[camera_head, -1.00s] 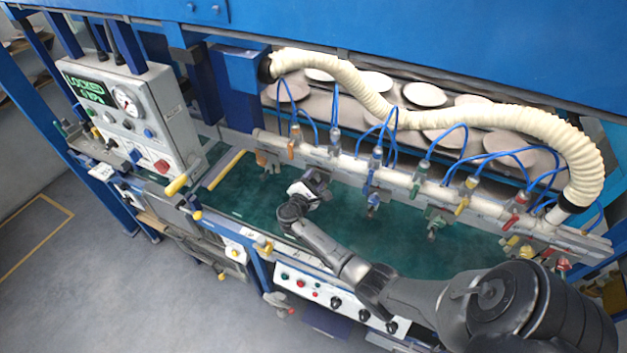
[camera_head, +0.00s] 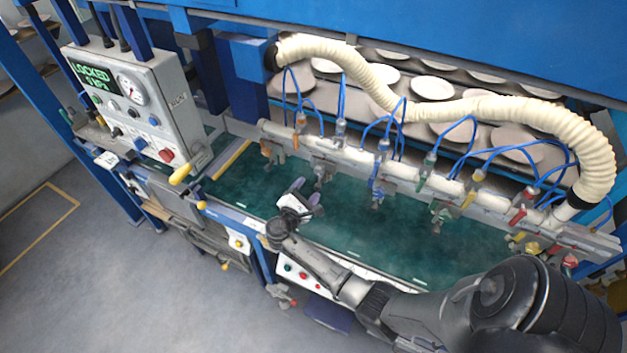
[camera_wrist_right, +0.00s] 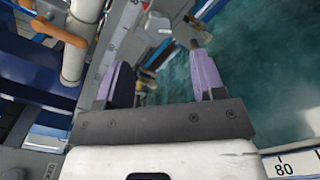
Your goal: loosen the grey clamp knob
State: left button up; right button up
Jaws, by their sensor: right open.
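The grey clamp knob (camera_head: 319,173) hangs from the front of the pale pipe rail, between the orange clamp (camera_head: 268,150) and the blue clamp (camera_head: 377,194). My right gripper (camera_head: 307,192) is over the green bed, just in front of the grey clamp. Its two purple fingers are spread and hold nothing. They also show in the right wrist view (camera_wrist_right: 160,65), with a small dark and yellowish part (camera_wrist_right: 147,78) between them that I cannot identify for sure. My left gripper is out of view.
The pale rail (camera_head: 400,172) carries several coloured clamps with blue hoses. A ribbed cream hose (camera_head: 480,108) arches above it. A control box (camera_head: 130,100) reading LOCKED stands at the left, a yellow-ended lever (camera_head: 180,173) beside it. The green bed (camera_head: 350,235) is mostly clear.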

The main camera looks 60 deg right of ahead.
jog(key=a, duration=0.5)
jog(key=shift+s, duration=0.3)
dwell(0.4)
